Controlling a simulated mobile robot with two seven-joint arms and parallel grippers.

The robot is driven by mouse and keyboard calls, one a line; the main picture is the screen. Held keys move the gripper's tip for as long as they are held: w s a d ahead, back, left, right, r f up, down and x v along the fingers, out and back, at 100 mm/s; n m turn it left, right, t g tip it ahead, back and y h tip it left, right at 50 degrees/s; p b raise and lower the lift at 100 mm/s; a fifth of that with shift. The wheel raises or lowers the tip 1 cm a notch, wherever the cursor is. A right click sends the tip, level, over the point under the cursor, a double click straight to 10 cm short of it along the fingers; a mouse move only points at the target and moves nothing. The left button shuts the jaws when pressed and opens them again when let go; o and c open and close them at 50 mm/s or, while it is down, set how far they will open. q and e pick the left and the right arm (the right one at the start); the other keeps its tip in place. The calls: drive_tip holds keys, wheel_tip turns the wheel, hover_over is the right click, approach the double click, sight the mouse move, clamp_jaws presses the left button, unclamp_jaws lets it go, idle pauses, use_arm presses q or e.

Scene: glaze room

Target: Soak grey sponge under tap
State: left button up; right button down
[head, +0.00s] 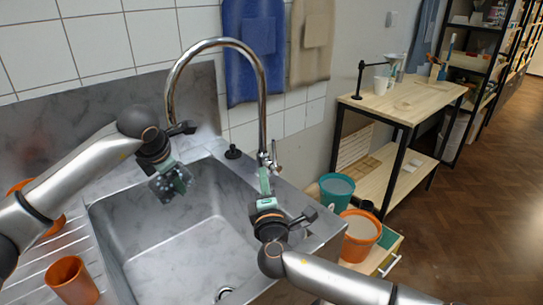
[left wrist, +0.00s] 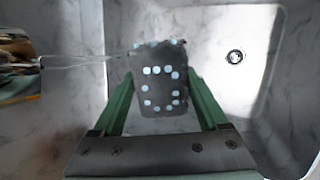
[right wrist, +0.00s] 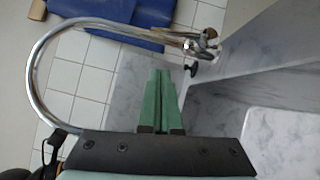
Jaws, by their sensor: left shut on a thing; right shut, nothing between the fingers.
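The grey sponge (head: 160,188), dark with pale blue spots, is pinched between the green fingers of my left gripper (head: 178,180), over the left part of the sink (head: 170,250). In the left wrist view the sponge (left wrist: 158,88) sits between both fingers. A thin clear streak like water (left wrist: 85,60) reaches its upper edge from a shiny chrome part at the left. The chrome tap (head: 262,95) arches over to the left, its spout end partly hidden by my left arm. My right gripper (head: 264,182) is shut and empty, just below the tap lever (head: 276,157).
Orange cups (head: 72,280) stand on the ribbed drainboard at left. A teal bucket (head: 337,193) and an orange bucket (head: 360,236) stand right of the sink. The basin around its drain (left wrist: 235,57) looks clear. A wooden shelf table (head: 410,100) stands farther right.

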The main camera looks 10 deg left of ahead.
drive_tip(key=w+r, duration=0.1)
drive_tip(key=w, duration=0.7)
drive_tip(key=shift+w+d, duration=0.25)
drive_tip(key=shift+d, duration=0.15)
drive_tip(key=shift+r, duration=0.1)
drive_tip(key=shift+w+d+r+m+g, duration=0.35)
drive_tip(key=shift+w+d+m+g, duration=0.2)
drive_tip(key=shift+m, duration=0.35)
drive_tip(key=shift+h, duration=0.3)
approach(275, 147)
drive_tip(key=shift+s+a+f, duration=0.1)
drive_tip(key=shift+s+a, duration=0.15)
drive_tip(key=shift+s, duration=0.7)
drive_tip(key=shift+s+a, duration=0.2)
drive_tip(key=shift+s, duration=0.8)
drive_tip(key=shift+s+a+f, duration=0.1)
drive_tip(key=shift+s+a, duration=0.15)
drive_tip(key=shift+s, duration=0.7)
